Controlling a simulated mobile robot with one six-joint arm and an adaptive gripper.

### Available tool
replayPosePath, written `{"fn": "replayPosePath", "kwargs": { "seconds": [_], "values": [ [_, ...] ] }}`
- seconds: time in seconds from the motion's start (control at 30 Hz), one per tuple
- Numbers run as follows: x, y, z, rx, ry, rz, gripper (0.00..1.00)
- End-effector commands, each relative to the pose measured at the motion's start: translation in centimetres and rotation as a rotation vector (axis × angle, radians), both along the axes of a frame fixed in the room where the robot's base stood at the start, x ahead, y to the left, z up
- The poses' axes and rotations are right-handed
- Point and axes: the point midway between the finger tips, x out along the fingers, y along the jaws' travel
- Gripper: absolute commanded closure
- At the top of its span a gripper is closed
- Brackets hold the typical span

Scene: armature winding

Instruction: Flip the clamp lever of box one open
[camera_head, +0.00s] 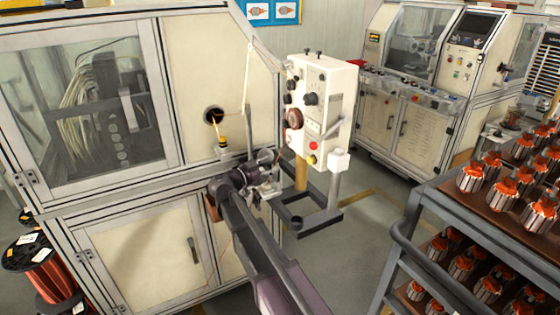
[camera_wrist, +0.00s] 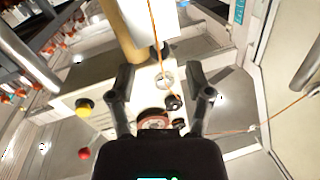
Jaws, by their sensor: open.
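A cream control box (camera_head: 325,105) with knobs, a large dark red dial and red and yellow buttons stands right of the left machine in the head view. A slim grey lever-like bar (camera_head: 335,128) slants across its lower right side; I cannot tell if it is the clamp lever. My gripper (camera_head: 270,160) is below and left of the box, in front of the machine's side. In the wrist view my gripper (camera_wrist: 161,85) is open, with nothing visibly held. The box's dial (camera_wrist: 153,120), yellow button (camera_wrist: 84,107) and red button (camera_wrist: 84,153) show there.
A thin cord (camera_head: 247,75) hangs beside the box and also crosses the wrist view (camera_wrist: 154,35). The left machine (camera_head: 205,60) has a round port with a yellow-tipped part. A rack (camera_head: 425,195) of orange-and-silver armatures stands right. Floor (camera_head: 365,225) is free between them.

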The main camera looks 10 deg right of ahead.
Motion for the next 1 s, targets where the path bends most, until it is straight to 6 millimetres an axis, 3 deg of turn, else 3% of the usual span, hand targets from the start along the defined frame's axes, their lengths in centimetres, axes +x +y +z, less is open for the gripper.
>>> {"fn": "replayPosePath", "kwargs": {
  "seconds": [0.3,0.8,1.0],
  "values": [
    [1.9,-3.2,0.0,0.000,0.000,0.000,0.34],
    [2.3,-3.9,0.0,0.000,0.000,0.002,0.34],
    [2.3,-3.9,0.0,0.000,0.000,0.002,0.94]
  ]
}}
